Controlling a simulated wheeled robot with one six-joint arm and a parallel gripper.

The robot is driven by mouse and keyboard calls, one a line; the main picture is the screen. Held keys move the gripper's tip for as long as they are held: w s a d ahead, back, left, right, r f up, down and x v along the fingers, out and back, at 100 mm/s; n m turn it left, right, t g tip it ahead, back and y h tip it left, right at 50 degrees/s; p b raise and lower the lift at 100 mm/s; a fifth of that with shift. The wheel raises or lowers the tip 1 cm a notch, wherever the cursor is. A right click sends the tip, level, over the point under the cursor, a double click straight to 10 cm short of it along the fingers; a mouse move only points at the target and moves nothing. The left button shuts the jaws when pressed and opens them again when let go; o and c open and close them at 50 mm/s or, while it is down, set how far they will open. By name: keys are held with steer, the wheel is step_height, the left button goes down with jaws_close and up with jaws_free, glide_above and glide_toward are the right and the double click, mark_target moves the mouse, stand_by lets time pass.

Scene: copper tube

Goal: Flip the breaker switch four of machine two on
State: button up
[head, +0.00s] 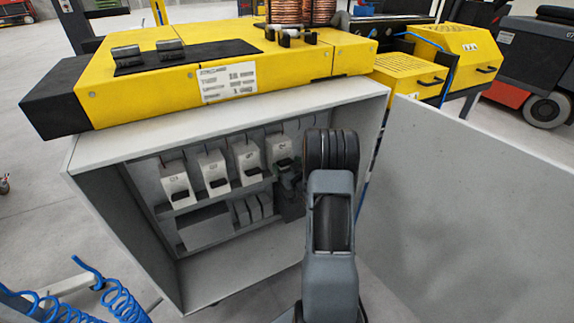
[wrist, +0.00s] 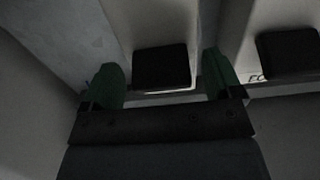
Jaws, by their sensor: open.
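A row of white breakers with black switches hangs inside the open grey cabinet (head: 115,205). The rightmost breaker (head: 280,148) in the head view has its black switch (head: 284,162) on its lower front. My gripper is largely hidden behind my arm in the head view, close below that breaker. In the wrist view my gripper (wrist: 163,82) is open, with green fingertips on either side of a black switch (wrist: 161,68). No contact is clear. A neighbouring breaker's switch (wrist: 288,52) shows at right. I cannot tell whether the switch is on or off.
The cabinet's open door (head: 470,210) stands to the right of my arm. Yellow machinery (head: 150,90) with copper coils (head: 290,12) sits on top. A coiled blue hose (head: 115,295) lies at the lower left. Smaller grey boxes (head: 253,208) sit below the breakers.

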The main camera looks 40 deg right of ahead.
steer(key=shift+w, duration=0.35)
steer(key=c, duration=0.9)
steer(key=shift+r+p, duration=0.35)
steer(key=shift+p, duration=0.2)
steer(key=shift+g+p, duration=0.4)
steer(key=shift+g, duration=0.3)
steer(key=shift+f, duration=0.1)
steer(key=o, duration=0.9)
